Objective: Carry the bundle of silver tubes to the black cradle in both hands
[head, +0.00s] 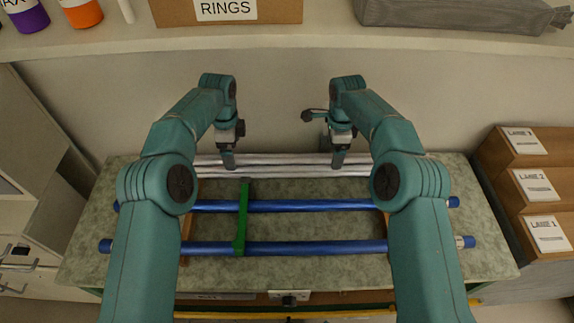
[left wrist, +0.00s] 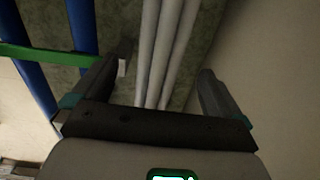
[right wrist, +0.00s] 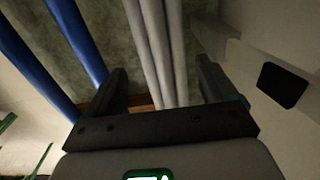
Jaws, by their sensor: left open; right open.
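The bundle of silver tubes (head: 285,164) lies along the back of the green-grey worktop. My left gripper (head: 228,160) is at the left part of the bundle; in the left wrist view its open fingers stand on either side of the tubes (left wrist: 163,50). My right gripper (head: 338,160) is at the right part; in the right wrist view its open fingers also stand on either side of the tubes (right wrist: 158,45). Neither gripper is closed on them. I cannot make out a black cradle in any view.
Two blue rods (head: 300,206) (head: 310,248) lie in front of the bundle, with a green strip (head: 242,215) across them. A shelf (head: 320,36) with a RINGS box (head: 228,10) runs above the back. Labelled wooden bins (head: 500,160) stand at the right.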

